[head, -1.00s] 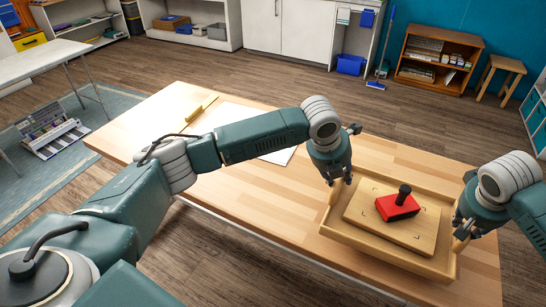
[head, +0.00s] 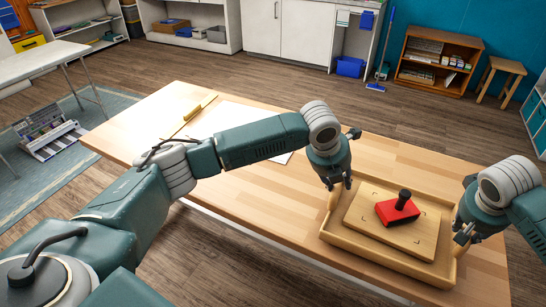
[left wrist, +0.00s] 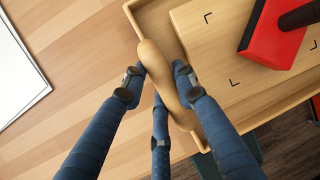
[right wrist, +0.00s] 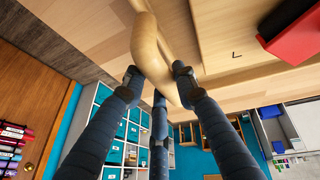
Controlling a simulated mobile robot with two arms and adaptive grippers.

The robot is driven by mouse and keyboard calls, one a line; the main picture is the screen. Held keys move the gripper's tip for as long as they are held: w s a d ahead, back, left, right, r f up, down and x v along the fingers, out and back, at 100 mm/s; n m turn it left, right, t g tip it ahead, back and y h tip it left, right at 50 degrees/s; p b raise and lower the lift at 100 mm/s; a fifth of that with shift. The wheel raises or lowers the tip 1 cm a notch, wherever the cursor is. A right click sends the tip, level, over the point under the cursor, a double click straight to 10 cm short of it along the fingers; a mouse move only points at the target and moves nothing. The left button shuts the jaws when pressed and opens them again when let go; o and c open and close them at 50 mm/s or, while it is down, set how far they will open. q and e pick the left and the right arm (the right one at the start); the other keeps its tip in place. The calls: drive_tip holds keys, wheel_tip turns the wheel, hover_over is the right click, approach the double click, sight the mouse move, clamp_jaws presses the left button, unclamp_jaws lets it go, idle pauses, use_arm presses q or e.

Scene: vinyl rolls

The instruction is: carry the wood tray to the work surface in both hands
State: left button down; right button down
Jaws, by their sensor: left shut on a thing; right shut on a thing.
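The wood tray (head: 385,262) is at the right end of the light wooden table. It holds a flat wooden board (head: 365,222) with a red block (head: 395,214) with a black knob on it. My left gripper (head: 338,185) is shut on the tray's left handle, a rounded wooden bar (left wrist: 165,75) between its fingers in the left wrist view. My right gripper (head: 463,236) is shut on the right handle (right wrist: 150,50), which shows between its fingers in the right wrist view. The tray looks level. I cannot tell whether its underside touches the table.
The wooden table (head: 255,200) has clear room left of the tray. A white table (head: 40,68) stands at far left. A bookcase (head: 432,60) and stool (head: 502,75) stand behind.

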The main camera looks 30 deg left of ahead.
use_arm(q)
drive_tip(key=shift+d+f+b, duration=0.25)
drive_tip(key=shift+f+b, duration=0.4)
use_arm(e)
drive_tip(key=shift+a+f, duration=0.2)
drive_tip(key=shift+f, duration=0.55)
use_arm(q)
drive_tip(key=c, duration=1.4)
unclamp_jaws()
drive_tip(key=shift+s+a, duration=0.1)
use_arm(e)
drive_tip(key=c, duration=1.4)
unclamp_jaws()
drive_tip(key=shift+s, duration=0.1)
use_arm(q)
drive_tip(key=shift+o, duration=0.2)
drive_tip(key=shift+a+r, duration=0.1)
use_arm(e)
drive_tip(key=shift+o, duration=0.2)
drive_tip(key=shift+d+r, duration=0.1)
drive_tip(key=shift+r, duration=0.05)
use_arm(q)
drive_tip(key=shift+r, duration=0.2)
use_arm(e)
drive_tip(key=shift+d, duration=0.1)
use_arm(q)
drive_tip(key=v, duration=1.1)
drive_tip(key=shift+s+r, duration=0.2)
use_arm(e)
drive_tip(key=v, duration=1.2)
